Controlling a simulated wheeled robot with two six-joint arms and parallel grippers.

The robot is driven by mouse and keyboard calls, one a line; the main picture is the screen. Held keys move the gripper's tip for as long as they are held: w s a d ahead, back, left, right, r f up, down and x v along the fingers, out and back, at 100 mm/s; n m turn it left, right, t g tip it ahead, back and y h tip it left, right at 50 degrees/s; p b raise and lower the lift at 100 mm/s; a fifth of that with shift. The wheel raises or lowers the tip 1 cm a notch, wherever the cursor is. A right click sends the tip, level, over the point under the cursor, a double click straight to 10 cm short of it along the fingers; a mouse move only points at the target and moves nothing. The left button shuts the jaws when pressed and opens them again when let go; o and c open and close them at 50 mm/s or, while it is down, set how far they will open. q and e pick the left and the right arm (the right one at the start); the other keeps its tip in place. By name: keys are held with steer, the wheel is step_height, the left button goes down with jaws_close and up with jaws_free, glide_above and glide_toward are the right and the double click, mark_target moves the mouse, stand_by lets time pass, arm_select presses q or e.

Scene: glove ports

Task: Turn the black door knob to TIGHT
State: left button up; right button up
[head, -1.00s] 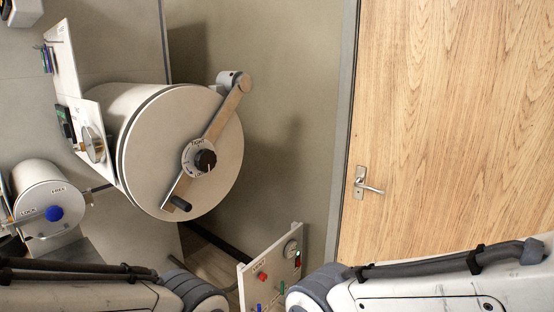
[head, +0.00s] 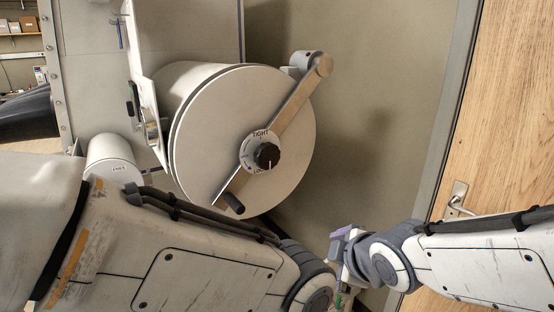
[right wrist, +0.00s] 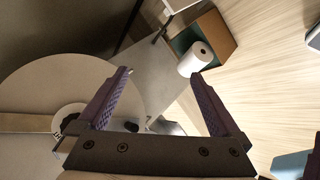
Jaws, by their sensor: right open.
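The black knob (head: 267,155) sits on a white dial plate (head: 248,153) at the middle of the round white door (head: 205,130). TIGHT is printed at the plate's top; the knob's white mark points down, away from it. A diagonal bar (head: 300,98) with a black grip (head: 234,204) crosses the door. My right gripper (head: 345,240) is below and right of the door, apart from the knob. In the right wrist view it is open and empty (right wrist: 160,75); the door (right wrist: 50,85) and part of the dial plate (right wrist: 68,112) lie behind its left finger. My left gripper is out of view.
A smaller white cylinder (head: 112,160) stands left of the door. A wooden door with a lever handle (head: 457,197) is at the right. The right wrist view shows a white roll (right wrist: 195,58) beside a brown box (right wrist: 213,38). Bare wall (head: 375,100) lies right of the round door.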

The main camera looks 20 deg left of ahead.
steer(key=w+a+r+n+t+y, duration=0.35)
steer(key=w+a+r+n, duration=0.25)
steer(key=w+n, duration=0.2)
steer(key=n+y, duration=0.6)
steer(key=n, duration=0.4)
glide_toward(270, 158)
steer(key=p+x, duration=0.2)
steer(key=x, duration=0.7)
steer(key=shift+w+a+r, duration=0.1)
steer(key=shift+w+a, duration=0.15)
steer(key=shift+a, duration=0.05)
steer(key=shift+w+a+p, duration=0.25)
steer(key=shift+a+p, duration=0.05)
steer(key=shift+a, duration=0.05)
steer(key=shift+c, duration=0.3)
steer(key=c, duration=1.1)
